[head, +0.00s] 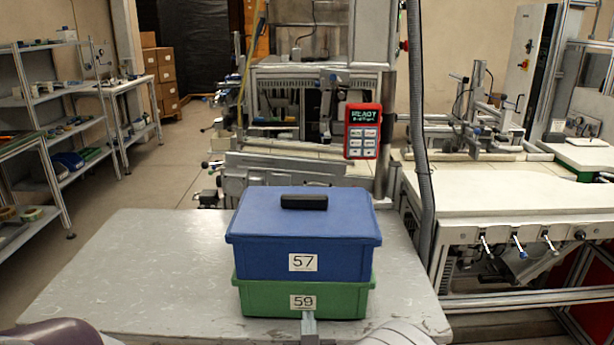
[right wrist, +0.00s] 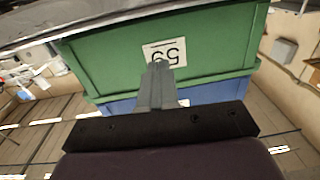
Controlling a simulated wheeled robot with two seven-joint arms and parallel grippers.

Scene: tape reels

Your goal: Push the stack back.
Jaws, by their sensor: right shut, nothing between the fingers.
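The stack stands on the grey table (head: 120,265). A blue lidded box (head: 345,254) labelled 57, with a black handle on top, sits on a green box (head: 262,300) labelled 59. My right gripper (head: 308,317) is shut and empty, at the green box's front face just below its label. In the right wrist view, upside down, the shut fingers (right wrist: 158,68) point at the green box (right wrist: 215,45) by its label, with the blue box (right wrist: 205,92) beyond. I cannot tell whether the fingertips touch it. My left gripper is not in view.
The table is bare to the left of the stack and behind it. A vertical grey hose (head: 424,150) hangs close by its right edge. A red keypad (head: 363,131) is mounted behind. Metal shelves (head: 60,125) stand far left, a white workbench (head: 500,200) right.

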